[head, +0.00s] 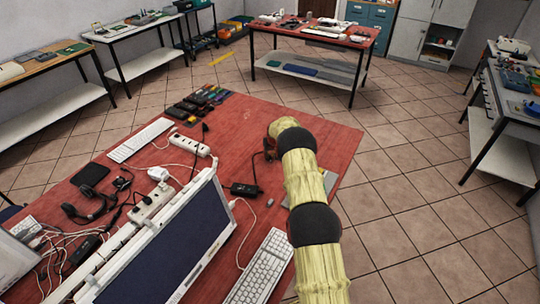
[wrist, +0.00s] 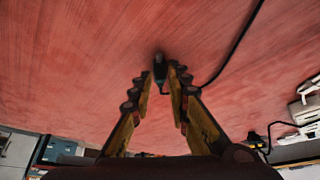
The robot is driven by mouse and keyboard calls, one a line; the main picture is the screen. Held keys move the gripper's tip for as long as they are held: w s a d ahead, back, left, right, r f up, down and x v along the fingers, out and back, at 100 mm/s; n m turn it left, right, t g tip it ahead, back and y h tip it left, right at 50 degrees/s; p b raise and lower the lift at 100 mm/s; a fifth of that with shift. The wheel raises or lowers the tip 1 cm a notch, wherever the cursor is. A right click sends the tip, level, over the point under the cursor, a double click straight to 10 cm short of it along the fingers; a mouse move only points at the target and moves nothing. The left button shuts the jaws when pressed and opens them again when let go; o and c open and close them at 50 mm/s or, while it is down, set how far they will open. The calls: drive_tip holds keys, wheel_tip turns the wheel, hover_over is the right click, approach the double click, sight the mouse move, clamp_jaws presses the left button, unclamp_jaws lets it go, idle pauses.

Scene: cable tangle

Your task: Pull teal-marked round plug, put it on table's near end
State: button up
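A dark round plug (wrist: 160,68) with a small teal patch shows between my fingertips in the wrist view, close to the red tabletop. A black cable runs near it and curves off to the upper right of that view. My gripper (wrist: 159,76) has its fingers apart on either side of the plug, with a narrow gap visible. In the head view my gripper (head: 269,149) is low over the red table (head: 235,125), right of the power strips, and hides the plug. A black cable leads from there to a black adapter (head: 245,189).
A white power strip (head: 190,146) with a black plug, another strip (head: 152,204), a monitor (head: 165,245), keyboards (head: 260,268) and tangled cables fill the left and front. Small dark boxes (head: 195,104) stand at the back. The table's right back corner is clear.

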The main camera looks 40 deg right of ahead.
drive_tip(key=o, duration=0.3)
drive_tip(key=shift+o, duration=0.2)
drive_tip(key=shift+r, duration=0.1)
drive_tip(key=v, duration=1.2)
